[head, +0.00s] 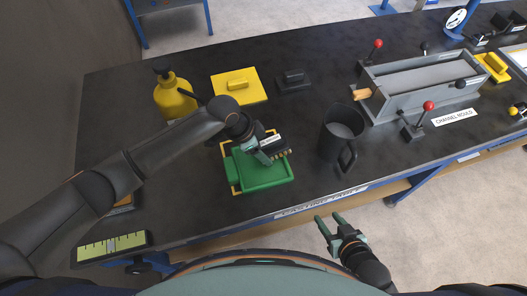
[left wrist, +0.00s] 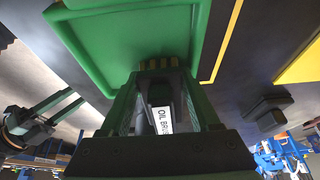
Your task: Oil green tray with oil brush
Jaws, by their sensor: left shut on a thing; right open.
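The green tray (head: 262,180) lies inside a yellow outline on the dark table in the head view. It fills the upper part of the left wrist view (left wrist: 125,45). My left gripper (head: 268,150) is over the tray's far right part and shut on the oil brush (head: 283,154). The brush's label and tan bristles (left wrist: 158,63) show between the fingers in the left wrist view. The bristles point toward the tray; whether they touch it I cannot tell. My right gripper (head: 328,224) is open and empty, in front of the table's edge.
A dark mug (head: 340,135) stands right of the tray. A yellow bottle (head: 174,95), a yellow plate with a handle (head: 238,86) and a black block (head: 293,80) are behind. A grey channel mould (head: 415,85) with red-knobbed levers is at right.

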